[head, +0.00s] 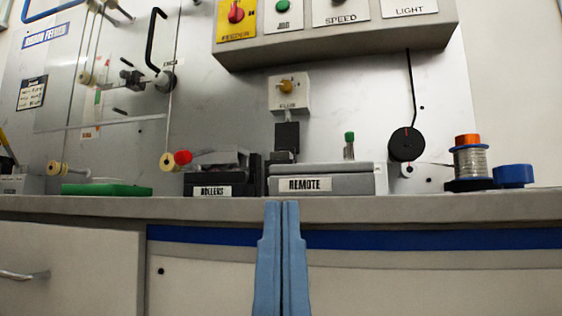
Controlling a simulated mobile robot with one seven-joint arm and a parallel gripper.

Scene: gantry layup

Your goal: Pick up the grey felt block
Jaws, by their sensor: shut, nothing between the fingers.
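I cannot pick out the grey felt block for certain. A dark grey, angled piece (221,158) sits at the black box labelled with what looks like "ROLLERS", left of centre on the bench, but I cannot tell if it is felt. My gripper (282,206) shows as two blue fingers rising from the bottom edge at the centre. They are shut with nothing between them. The tips appear in front of the bench's front edge, below the grey box labelled "REMOTE" (335,184), and apart from everything on the bench.
The bench top (420,207) has a green tray (106,190) at left. A wire spool (470,160) and blue cap (513,176) stand at right. A control panel (340,45) overhangs the back. A black hooked crank (160,50) sticks out at upper left.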

